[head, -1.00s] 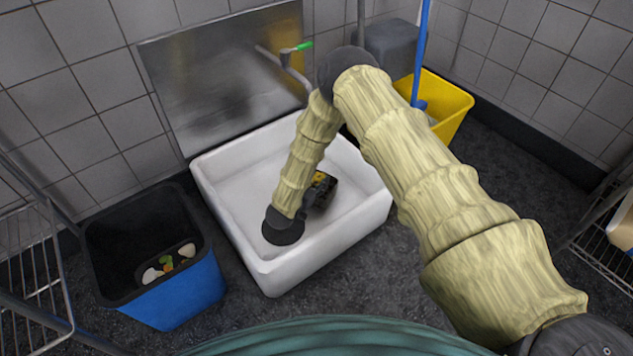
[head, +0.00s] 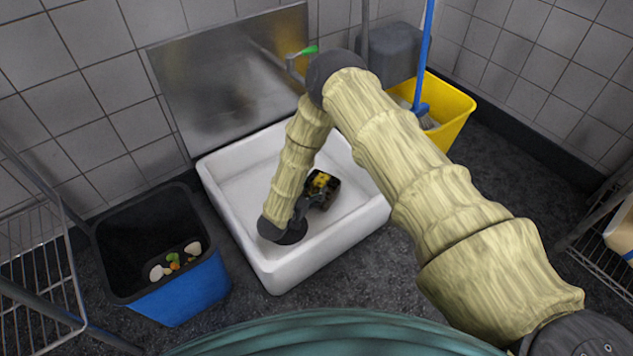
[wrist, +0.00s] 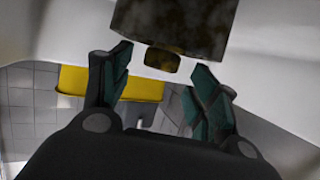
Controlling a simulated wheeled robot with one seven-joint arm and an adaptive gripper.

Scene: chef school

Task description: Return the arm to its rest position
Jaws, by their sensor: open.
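My arm (head: 425,180) reaches out from the lower right, bends at a dark elbow near the back wall, and comes down over the white sink (head: 213,181). My gripper (wrist: 160,63) is at the low end of the arm, over the basin. Its two dark green fingers are apart in the wrist view, with nothing clamped between them. A dark mottled block (wrist: 175,24) with a small knob fills the top of that view; I cannot tell what it is. A black-and-yellow piece (head: 322,188) shows beside my wrist in the head view. The arm hides part of the basin.
A blue bin (head: 180,291) with food scraps stands left of the sink. A yellow mop bucket (head: 455,112) with a blue-handled mop (head: 425,50) stands behind right. Wire racks flank both sides; the left one (head: 38,260) is close. A tap (head: 292,64) rises behind the sink.

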